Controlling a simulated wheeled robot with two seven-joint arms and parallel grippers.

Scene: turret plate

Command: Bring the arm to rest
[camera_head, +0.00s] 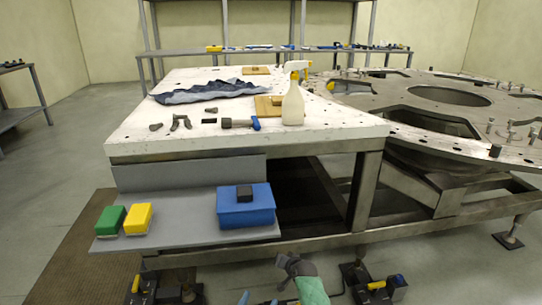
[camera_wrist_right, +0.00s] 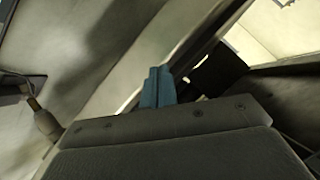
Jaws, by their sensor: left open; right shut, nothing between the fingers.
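My left gripper (camera_head: 263,292) shows only in part at the bottom edge of the head view, low in front of the work table. Its two blue fingertips are apart with nothing seen between them. My right gripper (camera_wrist_right: 156,78) shows in the right wrist view, its blue fingers together and empty. I cannot make it out in the head view. The white-topped work table (camera_head: 150,132) stands ahead of me, and the left gripper is lower than its top.
A spray bottle (camera_head: 293,105), a dark cloth (camera_head: 205,92) and hand tools lie on the table. A lower shelf (camera_head: 180,212) holds a blue box (camera_head: 246,208) and green and yellow blocks. The round turret plate (camera_head: 375,103) is at right. Floor is open at left.

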